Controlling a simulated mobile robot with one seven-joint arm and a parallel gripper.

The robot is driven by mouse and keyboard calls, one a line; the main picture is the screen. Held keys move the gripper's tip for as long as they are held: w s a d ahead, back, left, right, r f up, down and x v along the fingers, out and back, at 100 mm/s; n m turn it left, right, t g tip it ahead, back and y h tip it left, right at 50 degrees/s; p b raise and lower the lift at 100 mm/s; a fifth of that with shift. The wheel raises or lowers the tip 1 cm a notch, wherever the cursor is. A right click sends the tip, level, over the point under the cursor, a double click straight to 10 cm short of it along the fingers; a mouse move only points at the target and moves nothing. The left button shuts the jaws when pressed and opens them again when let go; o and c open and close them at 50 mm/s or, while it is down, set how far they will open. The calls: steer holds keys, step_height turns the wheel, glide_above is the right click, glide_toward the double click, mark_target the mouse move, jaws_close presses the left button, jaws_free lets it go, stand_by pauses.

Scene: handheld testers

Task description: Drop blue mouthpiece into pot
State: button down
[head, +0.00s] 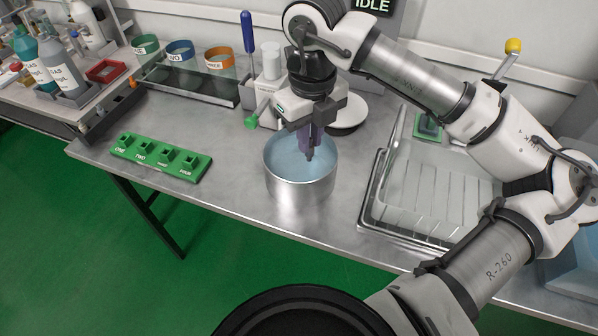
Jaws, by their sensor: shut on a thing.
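The pot (300,187) is a round steel vessel with pale blue liquid inside, standing near the front middle of the steel bench. My gripper (309,152) points down over the pot, with its fingertips within the outline of the opening. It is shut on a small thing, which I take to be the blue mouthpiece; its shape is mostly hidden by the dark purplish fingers. I cannot tell how far the fingertips are above the liquid.
A green rack (160,157) with several labelled square sockets lies left of the pot. A clear tray (425,190) is on the right. Behind are a metal trough (190,84), green, blue and orange labelled cups, and a white device (270,62). Bare bench (235,195) surrounds the pot's left side.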

steer(key=shift+f, duration=0.15)
steer(key=c, duration=1.3)
jaws_free()
step_height(320, 180, up, 14)
steer(key=shift+f, duration=0.1)
